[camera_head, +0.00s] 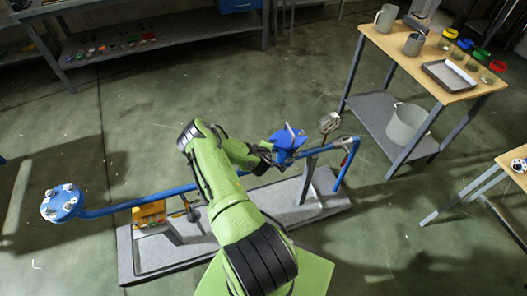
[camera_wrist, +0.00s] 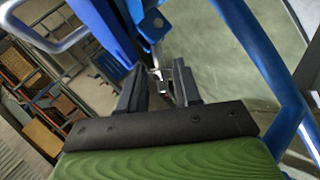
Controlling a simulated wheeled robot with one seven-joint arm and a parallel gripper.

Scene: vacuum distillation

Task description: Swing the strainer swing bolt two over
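The blue strainer body (camera_head: 287,139) sits on the blue pipe run, at the end of my green arm. In the wrist view its blue parts (camera_wrist: 105,30) fill the upper left. A small metal bolt-like piece (camera_wrist: 157,72) shows just past the fingertips of my gripper (camera_wrist: 160,85); I cannot tell if it is swing bolt two. The two dark fingers are apart with a gap between them, and nothing is clearly gripped. In the head view the gripper is mostly hidden by my wrist and the strainer.
A blue flange (camera_head: 62,203) ends the pipe at left. The pipe stands on a grey skid base (camera_head: 295,212) with a yellow block (camera_head: 149,213). A wooden-topped table (camera_head: 400,48) with vessels and a tray (camera_head: 448,75) stands at right. A shelf bench (camera_head: 150,50) is at the back.

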